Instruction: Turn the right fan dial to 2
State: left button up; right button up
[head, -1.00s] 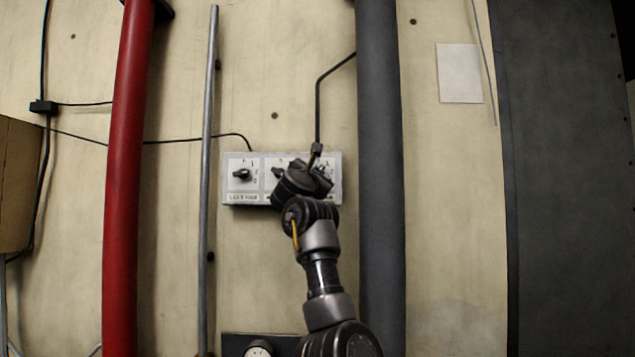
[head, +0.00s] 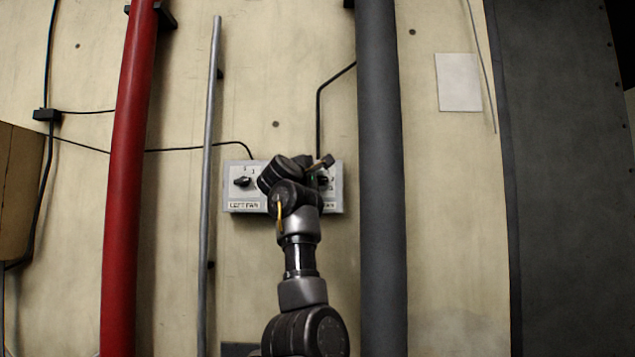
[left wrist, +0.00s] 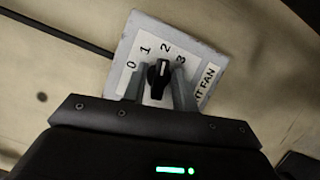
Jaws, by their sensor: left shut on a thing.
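The grey control box (head: 233,196) is on the wall in the head view, with a left fan dial (head: 242,182) on its left side. My left gripper (left wrist: 159,90) is at the box's right part, its two fingers on either side of a black dial (left wrist: 158,76) and shut on it. The left wrist view shows marks 0, 1, 2 and 3 around this dial and a label ending in "T FAN" (left wrist: 206,86). The dial's white line points about at 2. In the head view my wrist hides the middle of the box. My right gripper is not in view.
A thin grey pipe (head: 208,130) runs left of the box, with a red pipe (head: 129,180) farther left. A thick dark grey pipe (head: 380,180) stands close to the box's right side. Black cables run along the wall.

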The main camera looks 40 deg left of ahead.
pick_arm(q)
jog(key=shift+f, duration=0.1)
dwell(0.5)
jog(key=o, duration=0.6)
jog(key=shift+o, duration=0.2)
jog(key=shift+d, duration=0.2)
jog(key=shift+s+b, duration=0.25)
jog(key=shift+b, duration=0.05)
jog(key=r+b+v, duration=0.1)
jog(key=b+v, duration=0.5)
jog(key=v, duration=0.4)
jog(key=shift+f, duration=0.3)
jog(key=shift+s, duration=0.1)
